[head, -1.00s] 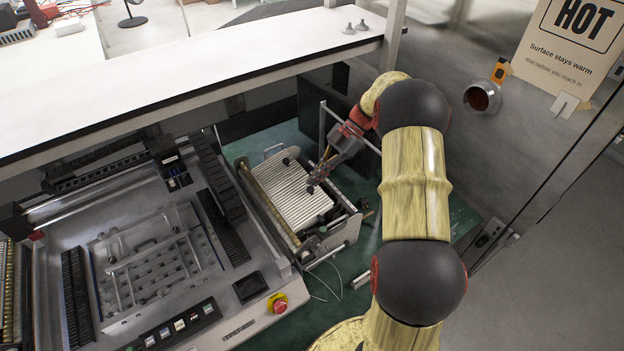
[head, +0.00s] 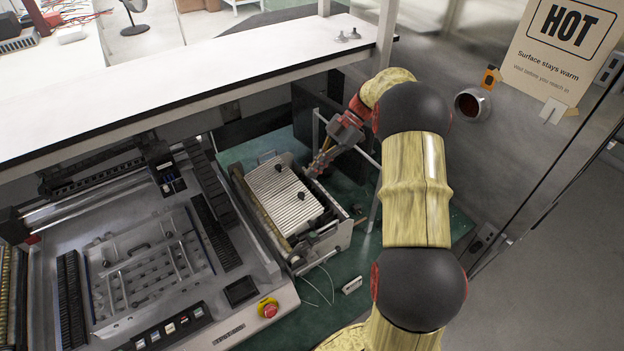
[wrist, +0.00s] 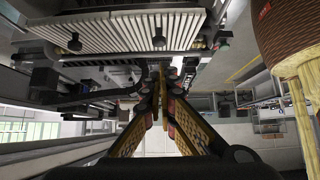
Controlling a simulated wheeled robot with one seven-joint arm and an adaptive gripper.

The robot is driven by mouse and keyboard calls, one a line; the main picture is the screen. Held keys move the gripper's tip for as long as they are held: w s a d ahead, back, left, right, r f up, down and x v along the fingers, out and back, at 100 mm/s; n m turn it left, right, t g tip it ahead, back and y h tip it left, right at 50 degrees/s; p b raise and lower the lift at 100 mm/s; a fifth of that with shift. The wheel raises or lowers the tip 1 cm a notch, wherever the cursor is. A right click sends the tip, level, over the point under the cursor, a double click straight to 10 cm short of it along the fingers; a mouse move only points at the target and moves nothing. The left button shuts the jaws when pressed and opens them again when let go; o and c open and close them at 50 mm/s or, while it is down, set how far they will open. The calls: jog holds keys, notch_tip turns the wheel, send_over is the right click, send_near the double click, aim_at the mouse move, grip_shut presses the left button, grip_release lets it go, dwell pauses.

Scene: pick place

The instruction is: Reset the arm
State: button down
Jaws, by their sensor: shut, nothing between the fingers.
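My gripper (head: 318,166) is shut and empty in the head view, at the back right edge of the ribbed metal plate unit (head: 285,195). It hangs beside the plate, and I cannot tell whether it touches it. In the wrist view the two yellow-sided fingers of my gripper (wrist: 163,78) meet at their tips with nothing between them. The ribbed plate (wrist: 120,32) shows beyond and above the fingertips there, with dark knobs on it. My arm reaches down from the right side of the head view.
A large machine with a perforated plate (head: 150,270) and a red stop button (head: 268,308) stands at left. A white shelf (head: 190,75) overhangs the back. A metal post and rail stand beside my gripper. A wall with a HOT sign (head: 568,45) is at right. Green bench surface (head: 345,275) shows in front.

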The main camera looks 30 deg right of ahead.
jog(key=d+r, duration=0.2)
jog(key=d, duration=0.4)
jog(key=shift+w+d+r, duration=0.15)
jog(key=shift+w+d, duration=0.05)
jog(key=shift+w, duration=0.05)
